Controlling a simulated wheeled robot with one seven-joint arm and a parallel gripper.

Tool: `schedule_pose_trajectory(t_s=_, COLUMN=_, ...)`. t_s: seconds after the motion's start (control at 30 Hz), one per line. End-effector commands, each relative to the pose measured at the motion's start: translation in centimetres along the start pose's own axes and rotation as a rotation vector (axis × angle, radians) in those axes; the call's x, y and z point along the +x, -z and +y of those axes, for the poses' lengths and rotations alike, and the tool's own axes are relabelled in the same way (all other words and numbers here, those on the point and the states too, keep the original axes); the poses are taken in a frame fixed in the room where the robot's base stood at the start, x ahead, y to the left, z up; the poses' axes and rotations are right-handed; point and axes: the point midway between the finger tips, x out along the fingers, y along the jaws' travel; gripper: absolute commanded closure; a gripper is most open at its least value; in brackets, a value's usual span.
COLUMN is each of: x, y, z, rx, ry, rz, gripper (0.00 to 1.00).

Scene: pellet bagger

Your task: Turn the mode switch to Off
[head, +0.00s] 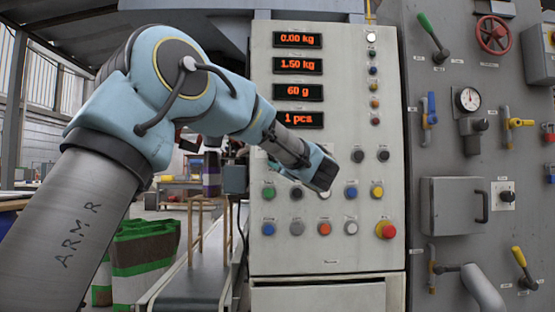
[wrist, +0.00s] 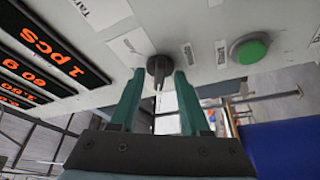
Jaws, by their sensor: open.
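A dark rotary knob (wrist: 159,68) is on the pale panel in the wrist view, with a narrow grip bar pointing towards my gripper. I cannot read its labels well enough to confirm that it is the mode switch. My gripper (wrist: 160,76) is open, and its two teal fingertips are on either side of the knob with gaps visible. I cannot tell whether they touch it. In the head view my arm's end is in front of the panel's middle. It hides part of the panel there, and the fingers cannot be made out.
A green button (wrist: 249,49) is to the right of the knob in the wrist view. The control cabinet (head: 335,258) also carries red displays (head: 298,92), two dark knobs (head: 370,156), several coloured buttons and a red emergency stop (head: 386,229). A conveyor (head: 195,285) runs at lower left.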

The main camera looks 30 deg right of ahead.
Motion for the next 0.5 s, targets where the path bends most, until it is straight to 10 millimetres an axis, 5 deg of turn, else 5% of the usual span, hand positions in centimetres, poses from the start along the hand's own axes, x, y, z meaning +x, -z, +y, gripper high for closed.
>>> schedule_pose_trajectory(t_s=0.17, x=-1.2, y=-0.1, z=0.0, rx=0.001, ry=-0.001, rz=-0.003, gripper=0.54)
schedule_pose_trajectory(t_s=0.5, x=-7.6, y=-0.1, z=0.1, rx=0.0, ry=-0.001, rz=-0.002, gripper=0.54)
